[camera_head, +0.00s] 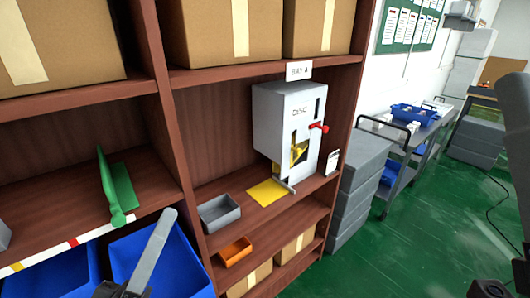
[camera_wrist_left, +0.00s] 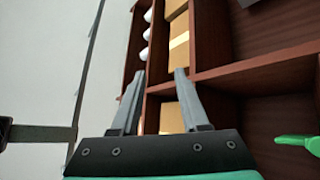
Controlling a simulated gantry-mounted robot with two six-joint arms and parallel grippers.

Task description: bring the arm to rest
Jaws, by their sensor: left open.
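My left gripper (camera_head: 160,232) is low at the left of the head view, in front of the blue bins below the left shelf. One grey finger shows clearly there, pointing up. In the left wrist view, the left gripper (camera_wrist_left: 160,72) has its two grey fingers spread apart with nothing between them. Beyond the fingers are shelf compartments with cardboard boxes (camera_wrist_left: 179,45). My right gripper is not seen in either view.
The brown shelf holds a white dispenser (camera_head: 270,118) with a red knob, a yellow pad (camera_head: 267,192), a grey tray (camera_head: 219,222) and an orange tray (camera_head: 236,251). A green stand (camera_head: 120,190) is left. Blue bins (camera_head: 178,262) sit below. Green floor lies right.

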